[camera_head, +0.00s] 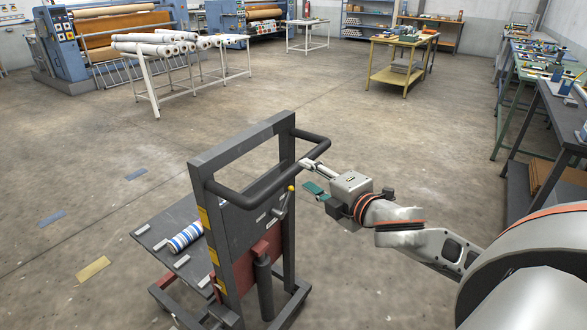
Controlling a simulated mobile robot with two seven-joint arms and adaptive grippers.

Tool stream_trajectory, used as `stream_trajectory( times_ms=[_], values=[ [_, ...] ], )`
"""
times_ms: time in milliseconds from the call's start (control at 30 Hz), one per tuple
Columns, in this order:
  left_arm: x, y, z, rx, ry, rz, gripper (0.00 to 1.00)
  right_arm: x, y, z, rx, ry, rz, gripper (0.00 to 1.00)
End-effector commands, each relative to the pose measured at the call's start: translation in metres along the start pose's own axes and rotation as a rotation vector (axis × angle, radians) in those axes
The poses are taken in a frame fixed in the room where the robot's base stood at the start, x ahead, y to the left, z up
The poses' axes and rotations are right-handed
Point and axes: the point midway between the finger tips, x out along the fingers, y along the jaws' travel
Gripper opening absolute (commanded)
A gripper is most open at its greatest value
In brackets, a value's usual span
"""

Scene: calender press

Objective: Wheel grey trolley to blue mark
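The grey trolley (240,150) stands upright in the lower middle, with a tall frame, a dark bar handle (237,196) and a low flat deck (151,232). A roll with blue and white stripes (185,238) lies on the deck. My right gripper (307,163) is at the right part of the handle, its fingertips at the bar. Whether the fingers are closed around the bar is too small to tell. Two blue marks, a nearer one (51,218) and a farther one (136,174), lie on the floor left of the trolley. My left gripper is out of view.
A yellow floor mark (92,269) lies left of the deck. A teal patch (314,188) shows beside my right gripper. White racks with rolls (155,50) and blue machines stand at the back left. A yellow table (392,77) and right-side benches (559,118) border open floor.

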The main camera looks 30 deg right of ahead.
Motion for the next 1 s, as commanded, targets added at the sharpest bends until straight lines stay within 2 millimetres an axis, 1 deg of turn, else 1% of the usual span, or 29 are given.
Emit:
stream_trajectory(
  times_ms=[200,400,600,867,900,933,967,1000],
  values=[
    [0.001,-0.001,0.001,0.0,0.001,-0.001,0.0,0.03,0.0,0.0,0.004,-0.001,0.001,0.36],
    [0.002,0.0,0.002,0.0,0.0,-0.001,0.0,0.055,0.0,0.0,0.004,0.0,0.0,0.36],
    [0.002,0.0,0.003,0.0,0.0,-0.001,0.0,0.066,0.0,-0.001,0.002,0.001,-0.001,0.36],
    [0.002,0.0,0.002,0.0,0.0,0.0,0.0,0.067,-0.001,-0.001,0.002,0.001,-0.001,0.36],
    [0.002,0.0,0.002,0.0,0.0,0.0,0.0,0.067,-0.001,-0.001,0.002,0.001,-0.001,0.31],
    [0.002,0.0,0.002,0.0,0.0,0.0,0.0,0.067,-0.001,-0.001,0.002,0.001,-0.001,0.23],
    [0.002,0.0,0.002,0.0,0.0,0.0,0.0,0.067,-0.001,-0.001,0.002,0.001,-0.001,0.15],
    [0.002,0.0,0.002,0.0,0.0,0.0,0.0,0.067,-0.001,-0.001,0.002,0.001,-0.001,0.05]
  ],
)
